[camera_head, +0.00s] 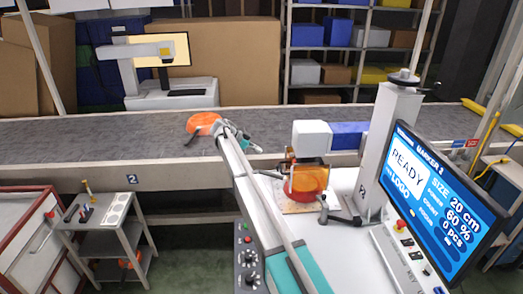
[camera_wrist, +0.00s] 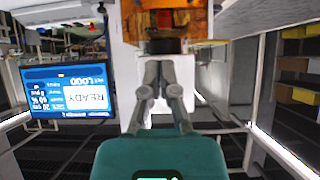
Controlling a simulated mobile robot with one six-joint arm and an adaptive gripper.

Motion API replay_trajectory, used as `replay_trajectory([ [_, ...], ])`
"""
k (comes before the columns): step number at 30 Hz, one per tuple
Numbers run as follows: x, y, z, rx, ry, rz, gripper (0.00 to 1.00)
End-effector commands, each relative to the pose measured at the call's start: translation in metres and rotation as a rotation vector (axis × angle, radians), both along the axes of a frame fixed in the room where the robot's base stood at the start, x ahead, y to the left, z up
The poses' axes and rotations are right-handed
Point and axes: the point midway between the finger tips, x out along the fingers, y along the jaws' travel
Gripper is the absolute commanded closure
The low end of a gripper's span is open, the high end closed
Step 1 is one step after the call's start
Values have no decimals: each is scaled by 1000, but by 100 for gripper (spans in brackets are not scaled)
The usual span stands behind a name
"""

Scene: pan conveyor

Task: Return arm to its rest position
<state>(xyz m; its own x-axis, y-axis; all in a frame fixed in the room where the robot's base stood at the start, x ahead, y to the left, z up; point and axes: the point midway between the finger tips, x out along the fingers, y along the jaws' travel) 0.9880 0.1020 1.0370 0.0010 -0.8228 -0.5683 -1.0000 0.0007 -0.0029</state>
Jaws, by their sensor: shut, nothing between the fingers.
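My arm reaches up from the bottom middle of the head view toward the conveyor. The wrist view is upside down. Beyond the fingertips is the white marking machine (camera_wrist: 185,70) with its orange part (camera_wrist: 170,20). In the head view the machine (camera_head: 312,138) stands right of my arm, with an orange pan (camera_head: 307,182) under its head.
An orange pan (camera_head: 203,122) lies on the grey conveyor (camera_head: 80,138), close to my arm's far end. A blue bin (camera_head: 348,136) sits behind the machine. A monitor (camera_head: 440,195) showing READY stands at right. A small cart (camera_head: 105,225) stands at left.

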Motion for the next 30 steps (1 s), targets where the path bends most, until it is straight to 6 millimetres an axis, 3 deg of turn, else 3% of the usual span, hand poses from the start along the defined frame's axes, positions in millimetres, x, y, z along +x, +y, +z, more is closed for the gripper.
replay_trajectory([
  [11, 0, 0, 0, 0, 1, -1, 100],
  [17, -18, -12, -5, 32, 49, 27, 100],
  [23, -70, -40, -19, 134, 198, 129, 100],
  [30, -159, -76, -42, 319, 429, 353, 100],
])
